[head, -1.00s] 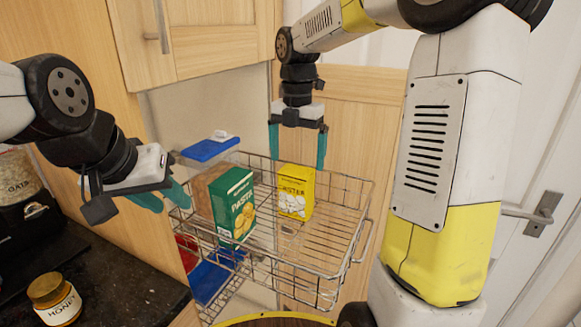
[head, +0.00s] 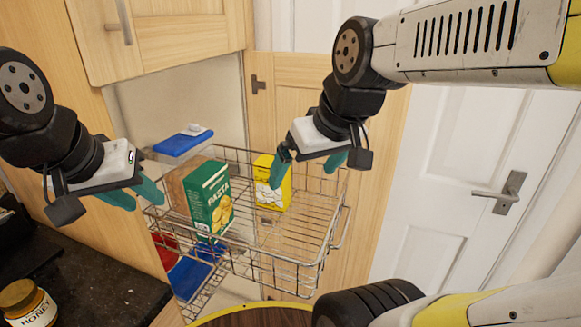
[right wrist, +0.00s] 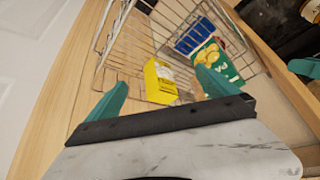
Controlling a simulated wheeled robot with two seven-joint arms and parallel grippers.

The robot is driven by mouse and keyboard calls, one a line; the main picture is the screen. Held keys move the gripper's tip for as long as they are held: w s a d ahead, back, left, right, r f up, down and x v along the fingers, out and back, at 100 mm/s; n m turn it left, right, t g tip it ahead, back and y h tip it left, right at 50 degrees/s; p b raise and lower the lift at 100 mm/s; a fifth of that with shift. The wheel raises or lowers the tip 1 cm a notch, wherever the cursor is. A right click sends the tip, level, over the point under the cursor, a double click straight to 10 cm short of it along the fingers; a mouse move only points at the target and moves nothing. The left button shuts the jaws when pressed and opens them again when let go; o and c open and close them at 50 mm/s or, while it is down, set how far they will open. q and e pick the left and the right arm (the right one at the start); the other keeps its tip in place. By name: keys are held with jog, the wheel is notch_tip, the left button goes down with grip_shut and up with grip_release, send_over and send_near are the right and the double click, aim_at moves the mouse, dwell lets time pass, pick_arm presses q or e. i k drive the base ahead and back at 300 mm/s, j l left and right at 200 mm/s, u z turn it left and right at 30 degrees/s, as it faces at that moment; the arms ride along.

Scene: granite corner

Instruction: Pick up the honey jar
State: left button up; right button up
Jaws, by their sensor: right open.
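The honey jar (head: 28,306) has a golden-brown lid and a white HONEY label. It stands on the dark counter at the lower left of the head view, partly cut off by the frame edge. My left gripper (head: 134,195) is above and to the right of the jar, beside the basket's left end. Its two teal fingers are apart and empty. My right gripper (head: 306,170) is over the wire basket, far right of the jar. Its fingers are open and empty, and it also shows in the right wrist view (right wrist: 162,82).
The wire basket (head: 290,262) holds a green pasta box (head: 208,198) and a yellow box (head: 272,184). The yellow box also shows in the right wrist view (right wrist: 160,82). A blue-lidded container (head: 183,143) is at its back. The dark counter (head: 95,285) is bare right of the jar.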

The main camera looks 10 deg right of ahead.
aim_at(23, 303)
jog(key=k+j+u, duration=0.15)
jog(key=k+u, duration=0.25)
jog(key=k, duration=0.25)
jog(key=l+u, duration=0.2)
jog(key=u, duration=0.25)
jog(key=i+l+u, duration=0.1)
jog(key=l+u, duration=0.15)
jog(key=u, duration=0.2)
jog(key=l+u, duration=0.25)
jog(key=u, duration=0.25)
jog(key=i+l, duration=0.1)
jog(key=i, duration=0.4)
